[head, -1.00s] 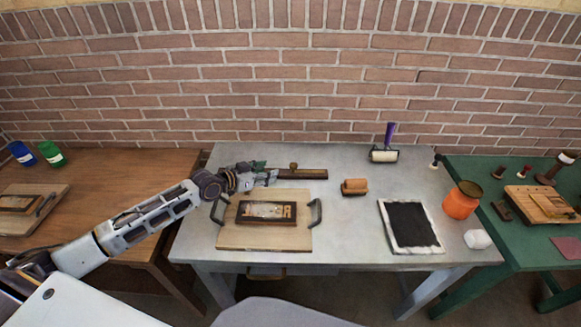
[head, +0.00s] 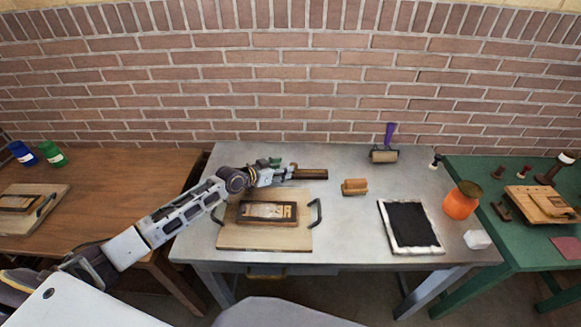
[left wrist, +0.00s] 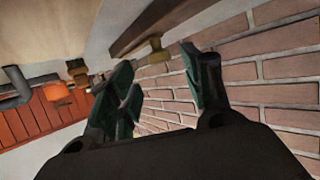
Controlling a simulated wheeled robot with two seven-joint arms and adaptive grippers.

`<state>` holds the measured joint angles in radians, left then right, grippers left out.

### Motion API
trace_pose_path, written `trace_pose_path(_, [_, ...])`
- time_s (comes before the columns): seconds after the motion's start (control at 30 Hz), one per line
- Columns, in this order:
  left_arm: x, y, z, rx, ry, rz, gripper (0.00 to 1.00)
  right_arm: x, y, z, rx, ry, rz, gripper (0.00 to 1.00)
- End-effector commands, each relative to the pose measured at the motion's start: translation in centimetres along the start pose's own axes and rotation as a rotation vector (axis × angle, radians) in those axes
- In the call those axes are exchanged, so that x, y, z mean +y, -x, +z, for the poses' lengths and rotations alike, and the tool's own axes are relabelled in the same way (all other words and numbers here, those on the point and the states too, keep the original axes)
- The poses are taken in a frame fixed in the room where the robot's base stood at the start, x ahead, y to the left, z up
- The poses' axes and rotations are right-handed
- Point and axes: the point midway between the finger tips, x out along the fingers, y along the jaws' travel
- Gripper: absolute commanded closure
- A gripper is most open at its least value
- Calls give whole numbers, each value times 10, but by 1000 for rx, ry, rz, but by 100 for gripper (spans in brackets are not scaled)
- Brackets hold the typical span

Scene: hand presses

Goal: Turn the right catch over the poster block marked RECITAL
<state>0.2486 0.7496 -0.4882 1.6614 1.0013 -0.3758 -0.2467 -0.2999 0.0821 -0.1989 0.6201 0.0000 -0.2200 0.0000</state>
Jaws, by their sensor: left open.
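The poster block (head: 266,212) is a dark frame with a pale, lettered inset on a wooden board (head: 235,238) on the grey table; its lettering is too small to read. No catch can be made out clearly on it. My left gripper (head: 291,171) is open behind the board, at a dark wooden bar (head: 312,174). In the left wrist view the open fingers (left wrist: 160,68) are apart, with a brass knob (left wrist: 158,50) on the bar (left wrist: 150,25) beyond and between their tips. Touch cannot be told. My right gripper is not in view.
Dark handles (head: 316,213) rise at both sides of the board. A wooden-topped tool (head: 354,187), a roller (head: 384,156), a black slab (head: 410,227) and an orange jar (head: 461,201) stand to the right.

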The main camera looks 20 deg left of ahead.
Motion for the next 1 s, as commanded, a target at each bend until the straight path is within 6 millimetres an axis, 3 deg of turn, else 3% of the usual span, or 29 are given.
trace_pose_path(0.5, [0,-45,-1,2,1,-1,51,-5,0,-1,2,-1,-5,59])
trace_pose_path(1.0, [0,-53,0,1,0,0,51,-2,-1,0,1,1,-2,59])
